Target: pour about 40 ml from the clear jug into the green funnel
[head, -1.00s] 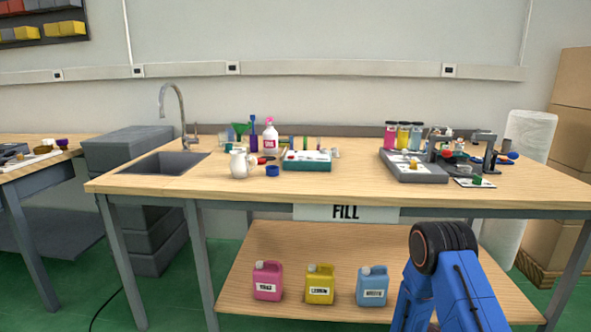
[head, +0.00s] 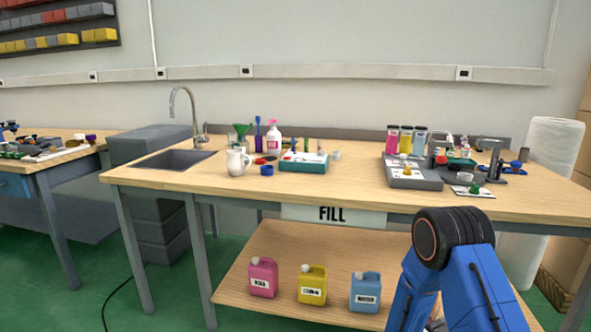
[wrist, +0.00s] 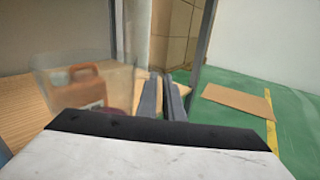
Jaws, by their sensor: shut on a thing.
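The clear jug (wrist: 120,78) shows in the wrist view, left of my gripper (wrist: 166,92). Its see-through wall is blurred, and a brown-orange shape shows through it; I cannot tell the liquid level. My gripper's two dark fingers are close together at the jug's right side, shut on it, probably at its handle. The grip point itself is hard to see. The green funnel (head: 241,129) is in the head view, at the back of the table just right of the sink, apart from my gripper. My gripper and the jug are not visible in the head view.
A white pitcher (head: 238,161), a blue cap (head: 267,170), a pink-and-white pump bottle (head: 273,139) and a teal tray (head: 303,164) stand near the funnel. A grey rack (head: 412,176) is at right. The table's front middle is clear. Canisters stand on the lower shelf (head: 235,290).

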